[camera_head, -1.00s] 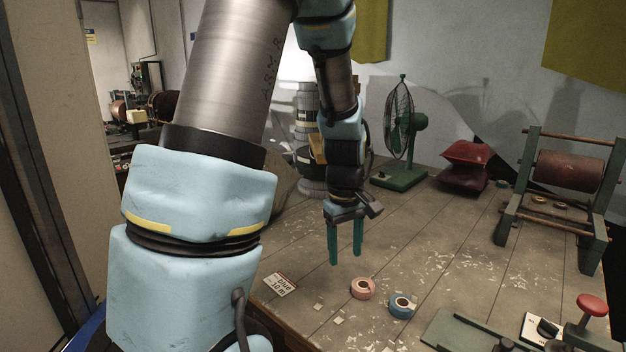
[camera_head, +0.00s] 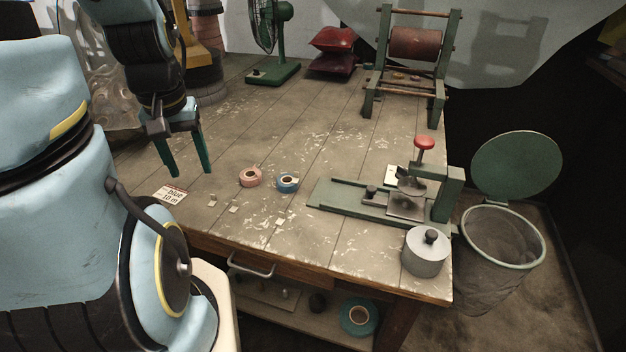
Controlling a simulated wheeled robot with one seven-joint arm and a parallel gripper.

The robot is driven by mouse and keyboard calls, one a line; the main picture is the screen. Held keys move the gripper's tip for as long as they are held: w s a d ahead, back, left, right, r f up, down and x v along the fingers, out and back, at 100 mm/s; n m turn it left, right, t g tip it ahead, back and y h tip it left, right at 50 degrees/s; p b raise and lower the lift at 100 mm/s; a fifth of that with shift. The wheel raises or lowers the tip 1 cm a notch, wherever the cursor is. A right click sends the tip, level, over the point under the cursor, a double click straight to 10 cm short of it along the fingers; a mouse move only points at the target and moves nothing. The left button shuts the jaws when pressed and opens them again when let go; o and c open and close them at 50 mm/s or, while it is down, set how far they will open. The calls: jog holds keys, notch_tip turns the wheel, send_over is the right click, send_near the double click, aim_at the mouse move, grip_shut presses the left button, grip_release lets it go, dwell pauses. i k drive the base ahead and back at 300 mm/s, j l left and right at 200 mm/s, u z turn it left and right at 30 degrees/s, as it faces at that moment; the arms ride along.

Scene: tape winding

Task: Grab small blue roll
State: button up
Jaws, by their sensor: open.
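The small blue roll (camera_head: 287,182) lies flat on the wooden table (camera_head: 330,245), near its front edge. My gripper (camera_head: 191,173) points down to the left of both rolls. Its two teal fingers are spread apart with nothing between them. It appears above the table and apart from the rolls. A label card (camera_head: 171,195) reading "blue 10 m" lies below and left of the gripper.
A green press with a red knob (camera_head: 424,143) stands right of the rolls, with a grey lidded pot (camera_head: 425,252) in front. A winding frame (camera_head: 414,45), a green fan (camera_head: 272,40) and red cushions (camera_head: 332,52) stand behind. A larger teal roll (camera_head: 359,316) is on the lower shelf. An open bin (camera_head: 500,245) stands right.

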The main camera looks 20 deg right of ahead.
aim_at(284, 185)
jog(key=j+z, duration=0.1)
jog(key=z, duration=0.6)
jog(key=k, duration=0.4)
jog(key=k+u, duration=0.1)
jog(key=u, duration=0.75)
jog(key=k+j+u, duration=0.1)
jog(key=u, duration=0.3)
jog(key=k+l+u, duration=0.1)
jog(key=l+u, duration=0.15)
jog(key=k+l+u, duration=0.1)
jog(key=l+u, duration=0.15)
jog(key=l, duration=0.15)
jog(key=k+l+u, duration=0.25)
jog(key=i+l, duration=0.05)
jog(key=i, duration=0.05)
